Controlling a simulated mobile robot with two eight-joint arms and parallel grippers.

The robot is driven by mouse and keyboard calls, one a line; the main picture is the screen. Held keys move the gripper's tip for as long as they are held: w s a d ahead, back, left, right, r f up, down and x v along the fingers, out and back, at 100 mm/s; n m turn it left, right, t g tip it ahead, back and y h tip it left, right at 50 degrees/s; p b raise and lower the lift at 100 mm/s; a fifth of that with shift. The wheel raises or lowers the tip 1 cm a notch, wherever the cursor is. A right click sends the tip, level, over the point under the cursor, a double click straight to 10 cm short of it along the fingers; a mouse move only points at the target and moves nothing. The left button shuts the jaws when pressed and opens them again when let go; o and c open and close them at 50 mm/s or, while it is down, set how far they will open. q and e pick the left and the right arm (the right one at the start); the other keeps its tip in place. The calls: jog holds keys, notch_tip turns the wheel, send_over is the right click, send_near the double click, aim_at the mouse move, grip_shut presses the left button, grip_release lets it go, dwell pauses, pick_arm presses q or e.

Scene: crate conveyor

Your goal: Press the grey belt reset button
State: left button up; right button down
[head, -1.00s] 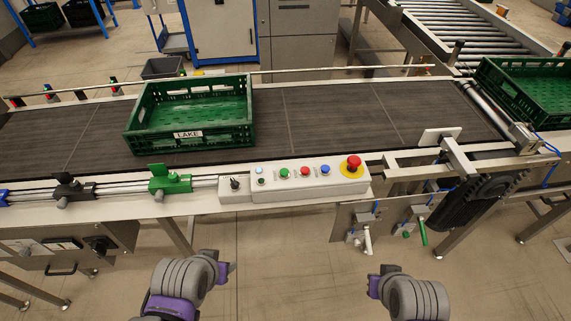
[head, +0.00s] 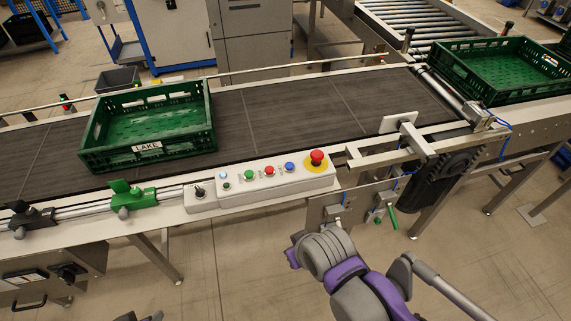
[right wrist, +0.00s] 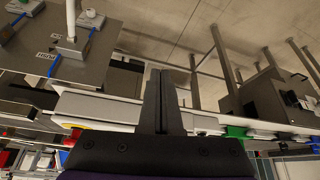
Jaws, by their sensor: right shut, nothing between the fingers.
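The pale control box (head: 262,184) sits on the conveyor's near edge. I cannot make out a clearly grey button. My right gripper (head: 292,258) is below and in front of the box, apart from it. In the right wrist view its fingers (right wrist: 161,76) are shut and empty. Only a sliver of my left arm shows at the bottom edge.
A green crate (head: 150,160) labelled LAKE stands on the dark belt (head: 290,110). Another green crate (head: 500,92) is at the right. A black switch (head: 199,190) and a green clamp (head: 132,195) lie left of the buttons. A metal bracket (head: 400,122) juts out at right.

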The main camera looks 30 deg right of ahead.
jog(key=w+d+r+n+g+h+p, duration=0.1)
jog(key=w+d+r+n+h+p, duration=0.3)
jog(key=w+r+n, duration=0.45)
pick_arm(q)
notch_tip(320, 180, up, 6)
jog(key=w, duration=0.2)
jog(key=shift+w+r+t, duration=0.2)
jog(key=shift+w+t, duration=0.1)
pick_arm(e)
notch_tip(320, 180, up, 8)
jog(key=n+g+h, duration=0.1)
jog(key=n+h, duration=0.4)
send_over(286, 167)
jog(key=shift+f, duration=0.15)
notch_tip(286, 167, down, 8)
jog(key=b, duration=0.3)
jog(key=shift+f+b, duration=0.2)
jog(key=shift+b, duration=0.2)
jog(key=shift+f, duration=0.25)
pick_arm(q)
notch_tip(286, 167, down, 7)
jog(key=s, duration=0.2)
jog(key=shift+s+r, duration=0.2)
jog(key=shift+s, duration=0.2)
